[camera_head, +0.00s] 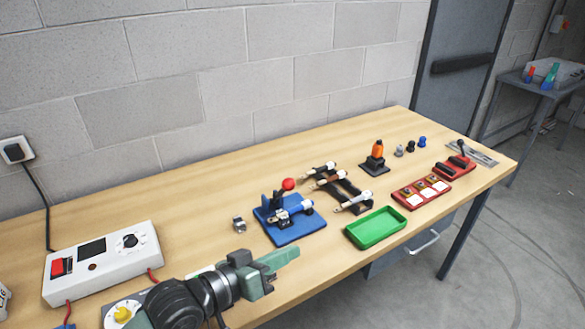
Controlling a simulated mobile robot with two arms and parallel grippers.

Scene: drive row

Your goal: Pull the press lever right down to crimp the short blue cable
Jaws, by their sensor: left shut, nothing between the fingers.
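The press (271,207) stands on a blue base plate (296,233) near the middle of the table. Its lever has a red ball knob (288,184), which is up above the press body. A short cable (302,207) with blue and white parts lies across the press; its exact seating is too small to tell. My left gripper (288,256) is shut and empty, in front of the press and apart from the lever, near the table's front edge. My right gripper is not in view.
A green tray (376,241) and a black rack (358,207) with several cables stand right of the press. A small metal part (239,224) lies left of it. A white meter box (104,283) is at the left. The table behind the press is clear.

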